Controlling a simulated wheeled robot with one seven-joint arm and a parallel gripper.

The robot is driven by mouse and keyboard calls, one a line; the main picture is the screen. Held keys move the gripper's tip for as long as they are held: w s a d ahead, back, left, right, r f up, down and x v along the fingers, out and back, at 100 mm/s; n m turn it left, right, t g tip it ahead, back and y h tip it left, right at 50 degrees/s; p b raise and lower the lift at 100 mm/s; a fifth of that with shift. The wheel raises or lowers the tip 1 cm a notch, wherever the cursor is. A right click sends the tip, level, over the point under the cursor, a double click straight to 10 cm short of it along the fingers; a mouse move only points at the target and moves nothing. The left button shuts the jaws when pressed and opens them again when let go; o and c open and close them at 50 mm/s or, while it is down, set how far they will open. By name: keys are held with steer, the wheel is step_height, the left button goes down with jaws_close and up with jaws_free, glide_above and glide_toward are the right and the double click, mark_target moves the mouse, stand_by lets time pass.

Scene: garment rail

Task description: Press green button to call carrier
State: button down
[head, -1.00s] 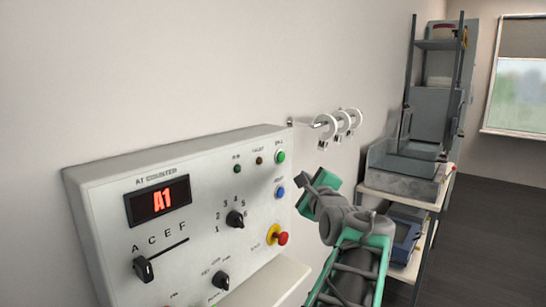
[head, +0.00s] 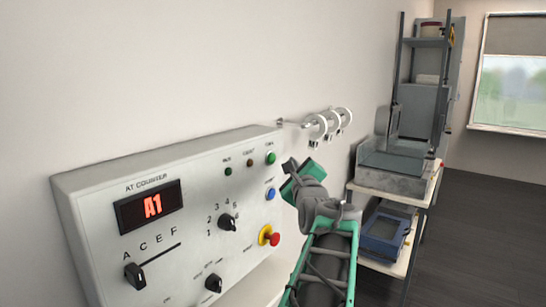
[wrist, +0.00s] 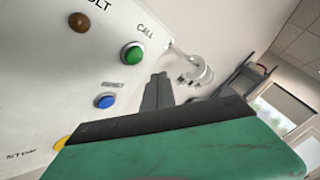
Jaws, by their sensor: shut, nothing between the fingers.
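The green button (head: 270,158) sits at the upper right of the control panel (head: 100,200). In the wrist view the green button (wrist: 132,54) lies under the label CALL, up and left of my fingertips. My gripper (head: 289,165) is shut and empty. It is just right of the panel in the head view, close to the green button and apart from it as far as I can see. In the wrist view the closed fingers (wrist: 157,92) point toward the panel's right edge, to the right of the blue button (wrist: 105,101).
The panel also has a red stop button (head: 274,239) on yellow, a rotary knob (head: 227,222), a lever (head: 135,276) and a red display reading A1 (head: 150,206). White rings hang on a rail (head: 318,125) behind. A shelf unit (head: 395,185) stands at right.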

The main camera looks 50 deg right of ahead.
mark_target(272, 158)
steer(key=shift+w+a, duration=0.2)
steer(key=shift+w, duration=1.35)
steer(key=shift+w, duration=0.1)
stand_by(0.7)
steer(key=shift+w, duration=0.35)
